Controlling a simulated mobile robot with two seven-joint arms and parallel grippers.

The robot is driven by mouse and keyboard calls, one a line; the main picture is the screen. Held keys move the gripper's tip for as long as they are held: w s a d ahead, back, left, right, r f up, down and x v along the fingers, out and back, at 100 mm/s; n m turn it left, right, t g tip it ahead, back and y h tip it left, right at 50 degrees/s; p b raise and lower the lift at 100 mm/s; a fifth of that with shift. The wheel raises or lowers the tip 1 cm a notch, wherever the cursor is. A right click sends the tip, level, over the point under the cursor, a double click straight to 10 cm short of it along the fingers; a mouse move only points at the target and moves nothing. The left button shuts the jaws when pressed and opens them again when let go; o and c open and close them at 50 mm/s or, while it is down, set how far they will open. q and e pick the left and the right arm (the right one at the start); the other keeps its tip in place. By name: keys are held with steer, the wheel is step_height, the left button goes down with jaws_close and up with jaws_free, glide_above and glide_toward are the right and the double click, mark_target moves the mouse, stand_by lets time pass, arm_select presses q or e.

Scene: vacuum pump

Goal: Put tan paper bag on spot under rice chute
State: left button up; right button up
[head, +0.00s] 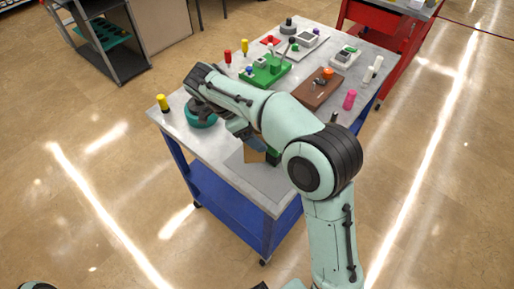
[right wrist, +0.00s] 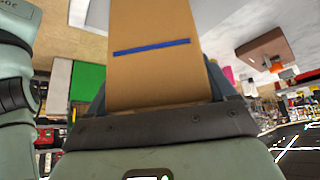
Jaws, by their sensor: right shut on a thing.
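The tan paper bag (head: 254,155) shows as a small patch below my right gripper (head: 248,138), over the near part of the cart top. In the right wrist view the bag (right wrist: 155,75) is large, flat-sided and crossed by a blue stripe. My right gripper (right wrist: 155,105) is shut on it. Most of the bag is hidden by my arm in the head view. A green piece (head: 273,157) shows just right of the bag, partly hidden by my arm. I cannot tell which item is the rice chute. My left gripper is not in view.
The blue cart (head: 225,205) has a grey top with a darker grey rectangle (head: 262,182) near its front corner.

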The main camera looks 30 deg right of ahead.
mark_target(251, 155)
steer(key=shift+f, duration=3.2)
steer(key=shift+b, duration=0.3)
steer(key=shift+f, duration=0.2)
steer(key=o, duration=0.9)
steer(key=shift+c, duration=0.2)
steer(key=shift+r, duration=0.2)
